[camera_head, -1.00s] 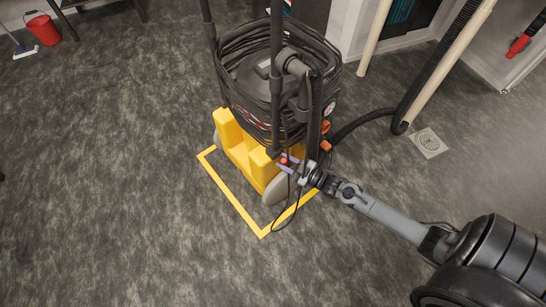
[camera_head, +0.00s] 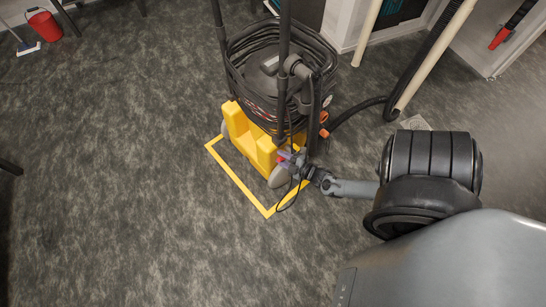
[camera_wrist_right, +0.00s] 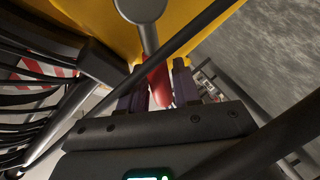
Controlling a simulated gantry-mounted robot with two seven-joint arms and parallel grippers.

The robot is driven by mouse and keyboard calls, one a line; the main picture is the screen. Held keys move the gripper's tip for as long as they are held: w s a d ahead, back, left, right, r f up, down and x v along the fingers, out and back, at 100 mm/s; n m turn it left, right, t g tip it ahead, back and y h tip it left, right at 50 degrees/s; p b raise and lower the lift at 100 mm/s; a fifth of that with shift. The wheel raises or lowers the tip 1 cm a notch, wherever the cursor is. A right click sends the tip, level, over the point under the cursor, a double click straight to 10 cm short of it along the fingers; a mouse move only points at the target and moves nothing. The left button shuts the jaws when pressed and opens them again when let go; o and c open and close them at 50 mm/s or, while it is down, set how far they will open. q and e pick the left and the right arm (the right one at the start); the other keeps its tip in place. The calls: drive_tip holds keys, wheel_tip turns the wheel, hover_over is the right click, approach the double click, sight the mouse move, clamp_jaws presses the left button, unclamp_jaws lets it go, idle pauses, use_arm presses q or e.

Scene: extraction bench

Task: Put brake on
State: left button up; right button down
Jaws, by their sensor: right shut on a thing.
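A black vacuum-like machine (camera_head: 262,62) with a coiled cable stands on a yellow wheeled base (camera_head: 243,132) with grey wheels. In the right wrist view, a grey lever (camera_wrist_right: 150,33) with a red end (camera_wrist_right: 160,84) sits in front of the yellow base. My right gripper (camera_head: 286,156) is at the base's near right side. In the wrist view, its purple fingers (camera_wrist_right: 161,84) are on both sides of the red end, shut on it. The lever is too small to make out in the head view. My left gripper is not in view.
A yellow floor outline (camera_head: 240,182) surrounds the base. A black hose (camera_head: 358,110) and pale pipes (camera_head: 435,55) are at the right. A thin black cable hangs by my gripper. A red bucket (camera_head: 44,24) stands far left. Open floor lies left and in front.

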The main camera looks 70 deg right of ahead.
drive_tip(key=shift+f, duration=0.15)
drive_tip(key=shift+s, duration=0.1)
drive_tip(key=c, duration=1.1)
unclamp_jaws()
drive_tip(key=shift+o, duration=0.9)
drive_tip(key=shift+s+a+r+p, duration=0.2)
drive_tip(key=shift+s+r+p, duration=0.05)
drive_tip(key=shift+s+p, duration=0.1)
drive_tip(key=p+v, duration=0.3)
drive_tip(key=v, duration=0.6)
drive_tip(key=shift+s, duration=0.4)
